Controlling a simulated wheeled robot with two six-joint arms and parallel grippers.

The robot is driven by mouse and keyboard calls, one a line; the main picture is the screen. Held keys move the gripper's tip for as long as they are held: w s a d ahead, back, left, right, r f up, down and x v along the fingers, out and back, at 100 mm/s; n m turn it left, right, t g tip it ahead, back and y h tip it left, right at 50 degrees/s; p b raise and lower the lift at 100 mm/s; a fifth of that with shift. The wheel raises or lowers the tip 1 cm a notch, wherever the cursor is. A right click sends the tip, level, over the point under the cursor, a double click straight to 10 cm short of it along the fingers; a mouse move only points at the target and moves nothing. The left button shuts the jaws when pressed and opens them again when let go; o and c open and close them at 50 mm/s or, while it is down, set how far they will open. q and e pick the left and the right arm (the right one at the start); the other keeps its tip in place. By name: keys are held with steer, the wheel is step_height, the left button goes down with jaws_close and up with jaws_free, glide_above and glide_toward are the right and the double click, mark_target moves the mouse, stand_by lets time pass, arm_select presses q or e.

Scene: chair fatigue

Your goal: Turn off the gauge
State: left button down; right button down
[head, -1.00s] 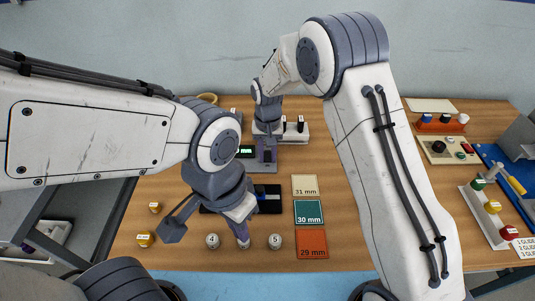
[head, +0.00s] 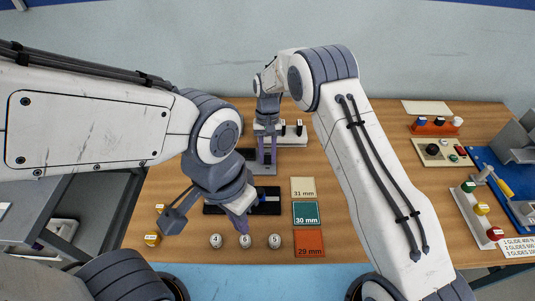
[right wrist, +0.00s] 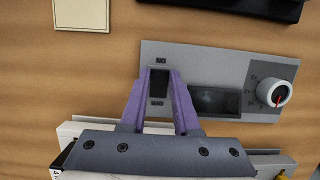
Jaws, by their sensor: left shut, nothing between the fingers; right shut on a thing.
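The gauge is a grey plate (right wrist: 190,53) with a dark display (right wrist: 214,100), a white knob with a red mark (right wrist: 273,91) and a black slot part (right wrist: 158,85) between printed labels. It also shows in the head view (head: 264,169), partly behind my right gripper (head: 267,158). In the right wrist view, my right gripper (right wrist: 158,80) is shut on the black slot part, with a purple finger on each side. My left gripper (head: 242,228) is shut and empty, just above the middle numbered white ball (head: 245,241).
Three square cards (head: 305,213) lie right of a black tray (head: 268,208). Numbered white balls (head: 216,241) and yellow weights (head: 152,239) are at the front. A box with knobs (head: 440,152) and a blue tray (head: 493,160) are at right.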

mark_target(267, 155)
steer(key=c, duration=0.6)
jaws_free()
steer(key=shift+c, duration=0.2)
steer(key=shift+r, duration=0.15)
steer(key=b+v, duration=0.1)
steer(key=v, duration=0.9)
steer(key=shift+r, duration=0.1)
